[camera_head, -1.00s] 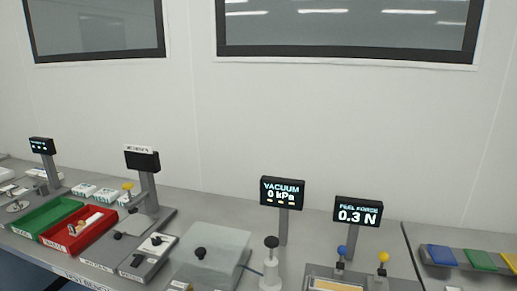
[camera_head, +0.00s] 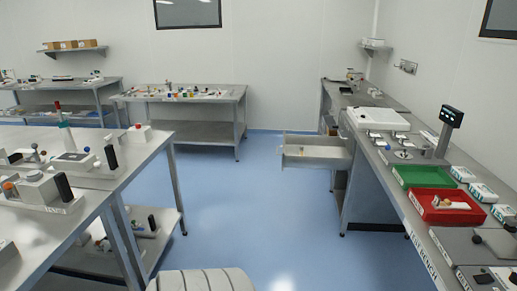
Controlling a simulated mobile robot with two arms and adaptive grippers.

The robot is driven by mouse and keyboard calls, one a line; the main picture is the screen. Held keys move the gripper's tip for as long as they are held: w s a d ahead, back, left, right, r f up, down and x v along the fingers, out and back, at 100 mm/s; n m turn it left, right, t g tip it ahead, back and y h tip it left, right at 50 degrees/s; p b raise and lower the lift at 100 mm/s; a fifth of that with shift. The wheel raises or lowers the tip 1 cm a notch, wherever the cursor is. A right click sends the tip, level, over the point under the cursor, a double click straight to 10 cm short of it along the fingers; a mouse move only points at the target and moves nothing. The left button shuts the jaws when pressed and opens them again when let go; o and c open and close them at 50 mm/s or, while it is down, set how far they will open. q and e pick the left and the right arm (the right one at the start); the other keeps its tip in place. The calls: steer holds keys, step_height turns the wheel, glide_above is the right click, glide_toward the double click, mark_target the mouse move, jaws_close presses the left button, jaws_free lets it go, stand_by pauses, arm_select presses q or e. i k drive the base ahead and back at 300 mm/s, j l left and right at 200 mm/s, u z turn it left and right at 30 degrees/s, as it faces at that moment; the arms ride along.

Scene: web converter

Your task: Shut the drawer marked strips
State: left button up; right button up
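A grey drawer (camera_head: 318,163) stands pulled out to the left from under the right-hand bench (camera_head: 335,97), towards its far part. I see into it from above, and a small item or two lies near its front end. No label on it can be read from here, so I cannot tell whether it is the one marked strips. Neither of my grippers is in view.
The right bench carries a green tray (camera_head: 415,170), a red tray (camera_head: 426,211) and a display post (camera_head: 440,140). Another bench (camera_head: 85,182) stands at left, and a table (camera_head: 190,88) at the back. The blue floor (camera_head: 250,215) between them is clear.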

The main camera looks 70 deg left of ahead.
mark_target(322, 153)
steer(key=j+u, duration=0.45)
steer(key=i+j+u, duration=0.1)
steer(key=j+u, duration=0.3)
steer(key=i+j+u, duration=0.15)
steer(key=u, duration=0.3)
steer(key=i+j+u, duration=0.2)
steer(key=i+j, duration=0.5)
steer(key=j, duration=0.3)
steer(key=i+j+u, duration=0.15)
steer(key=i+j, duration=0.6)
steer(key=i+j+z, duration=0.2)
steer(key=i+j, duration=0.2)
steer(key=i, duration=0.15)
